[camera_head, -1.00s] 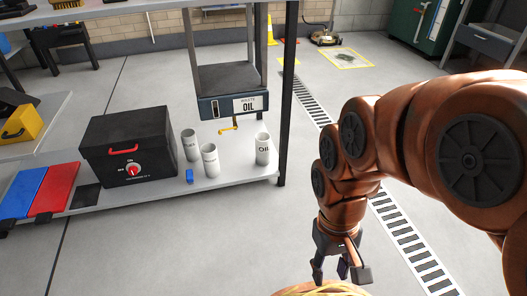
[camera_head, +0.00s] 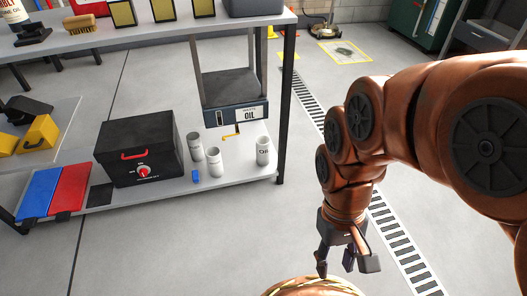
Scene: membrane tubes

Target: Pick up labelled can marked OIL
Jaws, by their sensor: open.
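The right one, the can marked OIL (camera_head: 262,151), shows dark lettering near the shelf's right end. My gripper (camera_head: 336,264) hangs open and empty in front of and to the right of the shelf, well apart from the cans.
A black box with a red handle (camera_head: 140,150) stands left of the cans. A small blue object (camera_head: 196,176) lies before them. A shelf post (camera_head: 286,105) rises just right of the OIL can. The waste oil unit (camera_head: 236,114) stands behind. A woven basket rim (camera_head: 312,285) is below my gripper.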

